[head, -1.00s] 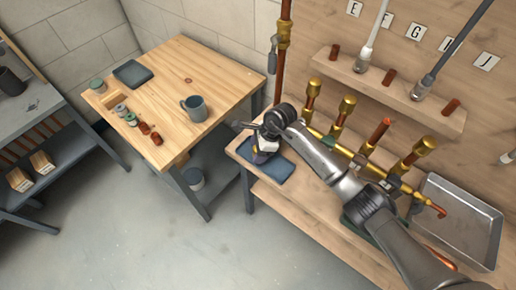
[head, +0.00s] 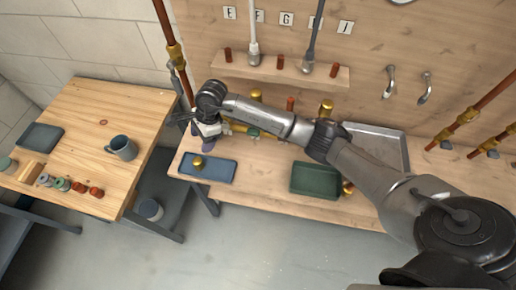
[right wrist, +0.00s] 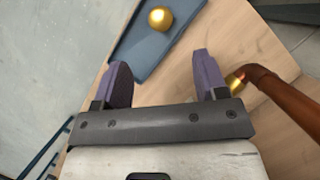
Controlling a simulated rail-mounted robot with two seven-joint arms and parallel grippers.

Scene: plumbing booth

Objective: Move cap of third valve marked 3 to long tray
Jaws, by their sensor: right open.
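A round brass cap (head: 197,162) lies on the flat blue tray (head: 222,172) at the left end of the bench; the right wrist view also shows the cap (right wrist: 160,18) on the tray (right wrist: 150,48). My right gripper (head: 196,140) is at that end, its fingers (right wrist: 160,66) apart with nothing between them, clear of the cap. Behind my right arm, a bare copper stub (head: 290,104) stands between brass-capped valves (head: 256,95) and (head: 325,108). No valve number is legible, and my arm hides part of the row. My left gripper is out of view.
A green tray (head: 315,180) and a metal pan (head: 396,148) are on the bench. A copper pipe (right wrist: 284,97) runs close beside the right finger in the wrist view. A separate wooden table (head: 95,110) with a mug (head: 122,148) stands left, across a gap.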

